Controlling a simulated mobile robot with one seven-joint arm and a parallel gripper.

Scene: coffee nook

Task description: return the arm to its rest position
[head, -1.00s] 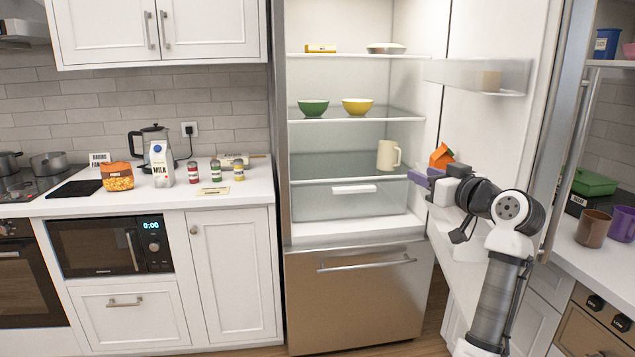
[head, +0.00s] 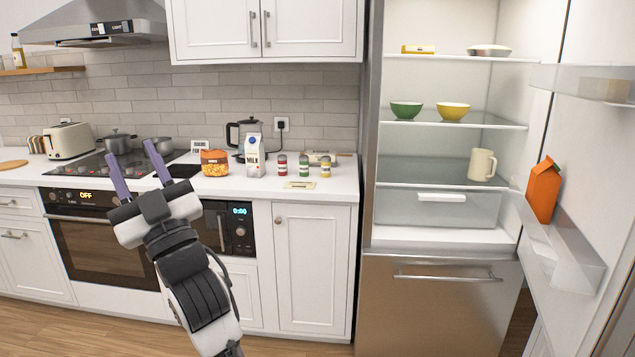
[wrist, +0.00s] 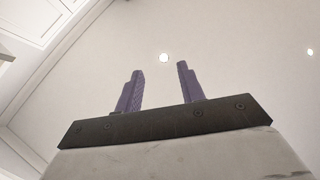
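My gripper (head: 140,180) is raised in front of the oven and stove at the left of the head view. Its two purple fingers stand apart and point upward, with nothing between them. In the wrist view the fingers (wrist: 160,90) are also apart and empty, with the ceiling behind them. My arm is clear of the fridge and touches nothing that I can see.
The fridge (head: 440,305) stands open at the right, with an orange carton (head: 543,190) in its door shelf. A toaster (head: 70,140) stands at the far left.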

